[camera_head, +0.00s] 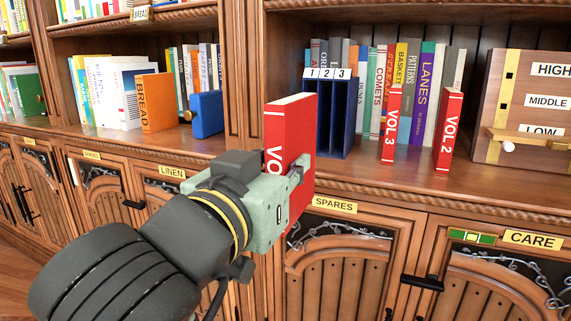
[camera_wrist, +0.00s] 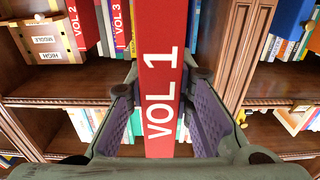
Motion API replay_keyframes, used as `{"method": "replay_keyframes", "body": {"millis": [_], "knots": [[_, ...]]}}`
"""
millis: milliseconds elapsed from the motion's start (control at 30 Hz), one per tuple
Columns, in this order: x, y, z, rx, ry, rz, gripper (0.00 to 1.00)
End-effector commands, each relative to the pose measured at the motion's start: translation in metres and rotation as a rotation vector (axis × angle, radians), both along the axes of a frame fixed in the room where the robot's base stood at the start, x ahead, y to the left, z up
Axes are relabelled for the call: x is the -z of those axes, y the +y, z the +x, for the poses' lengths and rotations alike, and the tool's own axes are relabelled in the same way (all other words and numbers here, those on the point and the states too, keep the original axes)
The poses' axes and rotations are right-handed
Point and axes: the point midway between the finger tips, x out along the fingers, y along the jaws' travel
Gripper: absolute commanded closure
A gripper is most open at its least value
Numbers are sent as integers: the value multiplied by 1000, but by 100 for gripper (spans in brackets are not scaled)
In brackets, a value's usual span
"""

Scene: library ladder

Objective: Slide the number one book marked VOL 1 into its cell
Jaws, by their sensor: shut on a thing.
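The red VOL 1 book (camera_head: 298,130) is upright in my gripper (camera_head: 290,184), in front of the shelf in the head view. My gripper is shut on it, and its hand hides the lower spine. In the wrist view, the VOL 1 spine (camera_wrist: 162,85) lies between the two fingers (camera_wrist: 160,98). The dark blue holder (camera_head: 337,115) stands on the shelf behind and right of the book, with tags 1, 2 and 3 on top. The book partly covers the holder's left side, around the cell under tag 1. I cannot see the book's far end.
Red VOL 3 (camera_head: 390,125) and VOL 2 (camera_head: 447,130) books stand on the shelf right of the holder. A wooden box marked HIGH, MIDDLE, LOW (camera_head: 515,110) is further right. An orange BREAD book (camera_head: 157,103) and a blue object (camera_head: 206,115) are left of the upright post.

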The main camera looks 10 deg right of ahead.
Motion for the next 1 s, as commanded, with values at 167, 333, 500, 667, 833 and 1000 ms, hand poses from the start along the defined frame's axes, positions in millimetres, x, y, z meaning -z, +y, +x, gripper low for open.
{"method": "replay_keyframes", "body": {"millis": [167,333,500,667,833,1000], "knots": [[-3,0,3,2,3,-2,100],[-17,-3,26,20,14,-9,100],[-29,-9,67,40,23,-18,100],[-29,-13,103,42,20,-23,100],[-20,-18,132,27,13,-18,100],[-8,-21,146,10,5,-9,100]]}}
